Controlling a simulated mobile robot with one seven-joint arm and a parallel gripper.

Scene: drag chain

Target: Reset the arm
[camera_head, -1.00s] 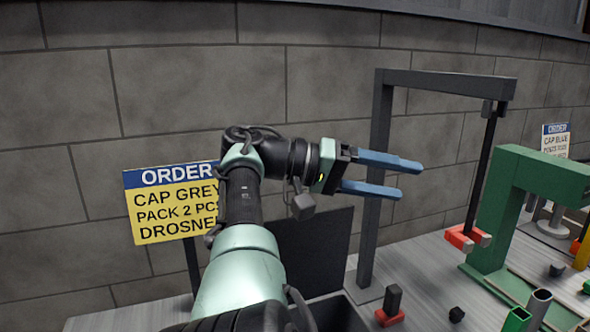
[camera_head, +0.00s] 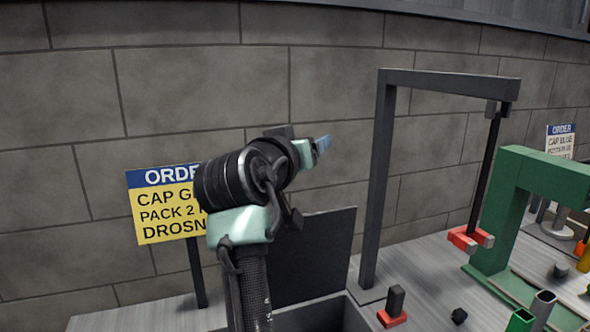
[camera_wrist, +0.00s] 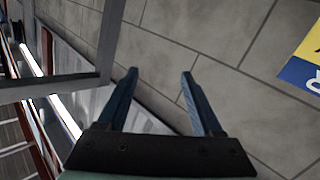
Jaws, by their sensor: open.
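My gripper (camera_head: 325,144) is raised in front of the grey block wall in the head view, mostly hidden behind my wrist, with only a bit of blue finger showing. In the wrist view my gripper (camera_wrist: 160,75) has its two blue fingers spread apart with nothing between them. The fingers are clear of everything and face the wall. My arm rises from the bottom of the head view and covers part of the order sign.
The yellow and blue order sign (camera_head: 160,215) stands left. A dark box with a raised lid (camera_head: 310,255) sits below my arm. A dark gantry frame (camera_head: 383,180) and a green press frame (camera_head: 500,220) stand right. Small dark and red parts (camera_head: 394,308) lie on the grey table.

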